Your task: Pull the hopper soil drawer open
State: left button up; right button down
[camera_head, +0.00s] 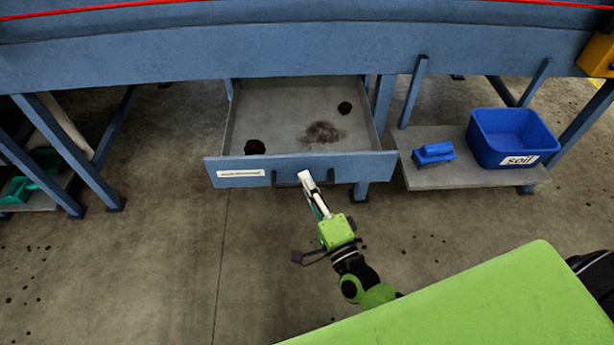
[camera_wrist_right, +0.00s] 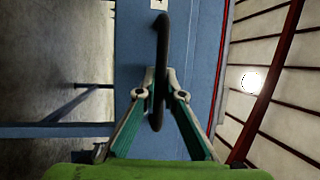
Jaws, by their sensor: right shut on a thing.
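The hopper soil drawer (camera_head: 235,180) stands pulled out from under the blue machine, with its grey inside showing. In it lie two dark clods (camera_head: 255,147) and a patch of loose soil (camera_head: 322,132). A white label sits on the left of its blue front. My right gripper (camera_head: 305,180) is at the dark bar handle (camera_head: 340,176) on the drawer front. In the right wrist view its fingers (camera_wrist_right: 158,88) are shut on the handle (camera_wrist_right: 162,38). My left gripper is not in view.
A blue bin labelled "soil" (camera_head: 500,140) and a blue brush-like item (camera_head: 433,154) stand on a low shelf (camera_head: 460,178) to the right. Green items (camera_head: 20,188) sit on a shelf at left. Blue legs flank the drawer. The floor before it is mostly clear, with scattered dark crumbs.

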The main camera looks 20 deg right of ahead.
jog(key=c, duration=2.1)
grip_release()
jog(key=shift+c, duration=0.2)
jog(key=shift+s, duration=0.2)
jog(key=v, duration=1.1)
jog(key=shift+s, duration=0.35)
jog(key=shift+d+f, duration=0.1)
